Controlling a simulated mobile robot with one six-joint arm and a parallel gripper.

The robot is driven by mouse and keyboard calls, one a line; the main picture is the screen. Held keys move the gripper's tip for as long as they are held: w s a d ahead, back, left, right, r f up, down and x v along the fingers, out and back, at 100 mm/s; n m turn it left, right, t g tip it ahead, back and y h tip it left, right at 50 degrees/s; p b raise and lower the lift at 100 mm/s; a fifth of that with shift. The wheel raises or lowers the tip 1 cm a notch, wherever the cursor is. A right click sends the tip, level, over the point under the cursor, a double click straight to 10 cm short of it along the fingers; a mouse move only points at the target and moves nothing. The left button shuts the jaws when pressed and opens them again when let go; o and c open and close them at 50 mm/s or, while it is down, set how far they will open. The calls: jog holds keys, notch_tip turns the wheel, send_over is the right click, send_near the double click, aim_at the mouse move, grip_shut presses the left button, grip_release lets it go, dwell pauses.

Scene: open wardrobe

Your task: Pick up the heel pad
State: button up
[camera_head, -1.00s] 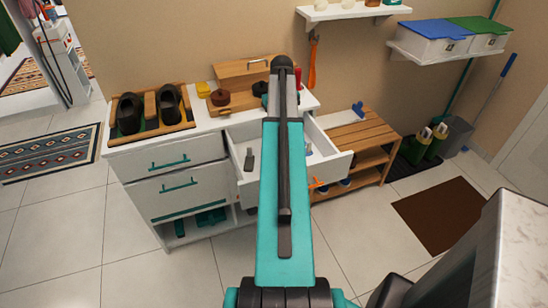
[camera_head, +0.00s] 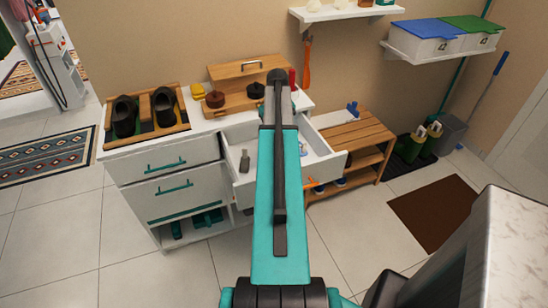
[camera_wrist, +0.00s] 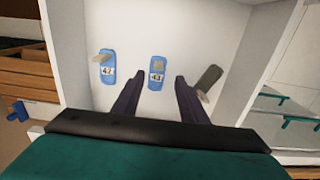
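An open white drawer (camera_head: 330,167) holds small items. In the wrist view, two blue pieces lie on its floor, one labelled 42 (camera_wrist: 108,77) and one labelled 43 (camera_wrist: 156,79). Each has a beige piece at its upper end. A grey-brown object (camera_wrist: 208,79) lies to their right; a grey object (camera_head: 245,161) also shows in the drawer in the head view. I cannot tell for sure which is the heel pad. My gripper (camera_wrist: 160,77) is open and empty, its dark fingers spread around the view of the 43 piece, apparently above it. In the head view my arm hides the fingers.
The drawer walls rise around the items. On the cabinet top are a shoe tray (camera_head: 183,126) with dark shoes, and a wooden box (camera_head: 236,83). A slatted wooden bench (camera_head: 350,137) stands to the right. A marble-topped surface (camera_head: 517,230) is at the near right.

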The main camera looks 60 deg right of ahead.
jog(key=shift+f+p, duration=0.35)
jog(key=shift+f, duration=1.95)
jog(key=shift+f, duration=0.1)
jog(key=shift+s+f+p, duration=0.15)
jog(key=shift+f+p, duration=0.85)
jog(key=shift+f, duration=1.5)
grip_shut()
